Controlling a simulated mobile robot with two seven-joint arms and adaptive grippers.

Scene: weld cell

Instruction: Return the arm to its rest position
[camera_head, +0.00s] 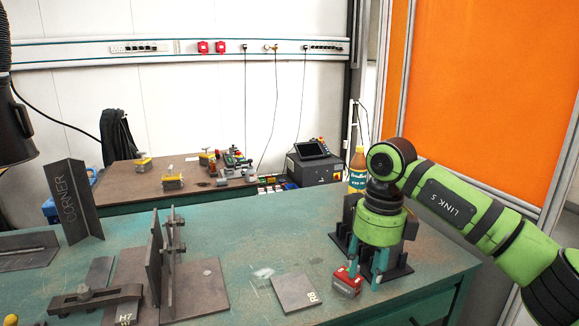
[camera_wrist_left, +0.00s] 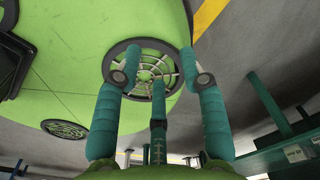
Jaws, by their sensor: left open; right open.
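My right arm, green with dark joints, comes in from the right in the head view. Its gripper (camera_head: 366,268) points down over the right part of the green table (camera_head: 240,220). The teal fingers are apart, close behind a small red block (camera_head: 346,281); I cannot tell whether they touch it. A dark bracket (camera_head: 397,256) stands right behind the fingers. My left gripper (camera_wrist_left: 160,82) shows in the left wrist view, its teal fingers spread with nothing between them. It is not in the head view.
A flat plate marked R8 (camera_head: 296,293) lies left of the red block. A fixture with upright plates (camera_head: 171,262) and a tall CORNER angle (camera_head: 73,200) stand at left. A bottle (camera_head: 357,172) stands behind the right gripper. A second table (camera_head: 190,190) is farther back.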

